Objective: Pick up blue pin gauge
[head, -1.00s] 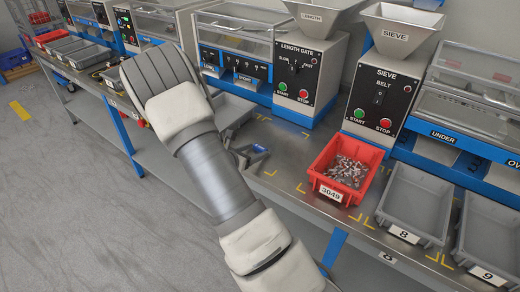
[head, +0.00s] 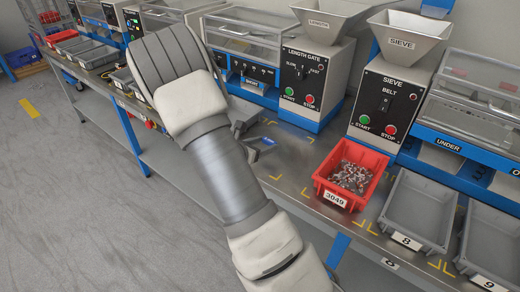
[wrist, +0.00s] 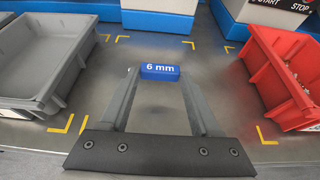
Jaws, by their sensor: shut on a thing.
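The blue pin gauge (wrist: 160,72) is a small blue block marked "6 mm" in the wrist view. It lies across between the two grey fingertips of my gripper (wrist: 158,76), which is shut on it. Behind my arm in the head view, a small blue piece (head: 268,142) shows beside the grey fingers, over the bench. My arm hides most of the gripper there. I cannot tell how far the gauge is above the bench top.
A red bin (wrist: 259,75) marked 3049 in the head view, full of small parts, stands right of my gripper. A grey bin (wrist: 79,65) stands left. Sieve (head: 352,112) and length gate machines (head: 285,107) line the back. Bare steel bench lies between the bins.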

